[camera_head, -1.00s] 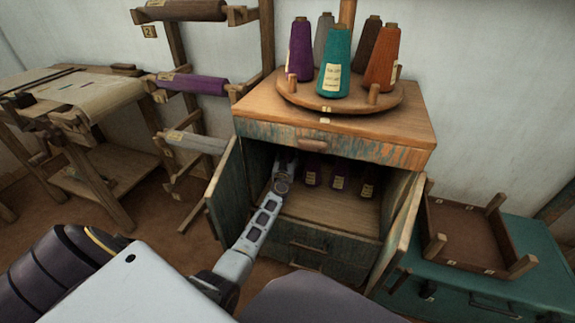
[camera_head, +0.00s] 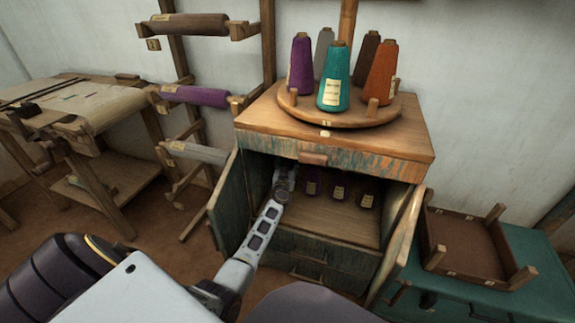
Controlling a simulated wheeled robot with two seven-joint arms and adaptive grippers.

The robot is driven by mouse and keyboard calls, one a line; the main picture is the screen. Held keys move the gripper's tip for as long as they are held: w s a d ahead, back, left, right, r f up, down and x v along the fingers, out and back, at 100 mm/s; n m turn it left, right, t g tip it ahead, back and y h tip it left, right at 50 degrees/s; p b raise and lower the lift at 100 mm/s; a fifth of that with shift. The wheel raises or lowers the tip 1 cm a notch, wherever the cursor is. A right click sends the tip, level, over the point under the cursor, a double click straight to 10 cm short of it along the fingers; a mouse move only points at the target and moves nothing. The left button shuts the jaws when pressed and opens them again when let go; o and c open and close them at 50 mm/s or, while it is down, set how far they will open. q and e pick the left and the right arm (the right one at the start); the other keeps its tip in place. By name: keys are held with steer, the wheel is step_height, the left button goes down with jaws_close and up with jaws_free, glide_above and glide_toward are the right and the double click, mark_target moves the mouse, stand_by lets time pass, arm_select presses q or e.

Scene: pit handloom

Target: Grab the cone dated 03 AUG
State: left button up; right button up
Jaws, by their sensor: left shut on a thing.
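Small dark purple cones with pale labels stand in a row inside the open cabinet (camera_head: 330,240): a left one (camera_head: 312,184), a middle one (camera_head: 340,188) and a right one (camera_head: 367,196). Their label text is too small to read. My left gripper (camera_head: 285,175) is inside the cabinet, at the left end of this row. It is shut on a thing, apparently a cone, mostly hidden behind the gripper. Larger cones stand on the round turntable (camera_head: 350,116) on top: purple (camera_head: 300,65), grey (camera_head: 324,48), teal (camera_head: 334,75), brown (camera_head: 366,58) and orange (camera_head: 381,72). My right gripper is not in view.
The cabinet's left door (camera_head: 230,205) and right door (camera_head: 398,240) stand open beside the opening. A wooden tray-like frame (camera_head: 465,240) lies on a teal chest (camera_head: 540,250) at right. A rack with rolls (camera_head: 195,95) and a loom (camera_head: 85,105) stand at left.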

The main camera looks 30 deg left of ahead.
arm_select(q)
step_height(320, 180, up, 2)
steer(key=shift+r+p, duration=0.1)
steer(key=shift+p, duration=0.7)
steer(key=p+v, duration=0.1)
steer(key=v, duration=0.2)
steer(key=shift+s+d, duration=0.1)
steer(key=shift+s, duration=0.2)
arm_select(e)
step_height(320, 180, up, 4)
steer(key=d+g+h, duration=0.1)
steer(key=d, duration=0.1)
arm_select(q)
steer(key=p+v, duration=0.4)
steer(key=v, duration=1)
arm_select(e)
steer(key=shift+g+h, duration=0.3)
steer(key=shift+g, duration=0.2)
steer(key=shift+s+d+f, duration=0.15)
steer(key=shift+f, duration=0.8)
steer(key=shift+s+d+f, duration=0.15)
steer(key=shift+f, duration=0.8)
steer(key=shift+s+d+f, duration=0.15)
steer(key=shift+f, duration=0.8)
arm_select(q)
steer(key=shift+s+d, duration=0.1)
steer(key=shift+s, duration=0.05)
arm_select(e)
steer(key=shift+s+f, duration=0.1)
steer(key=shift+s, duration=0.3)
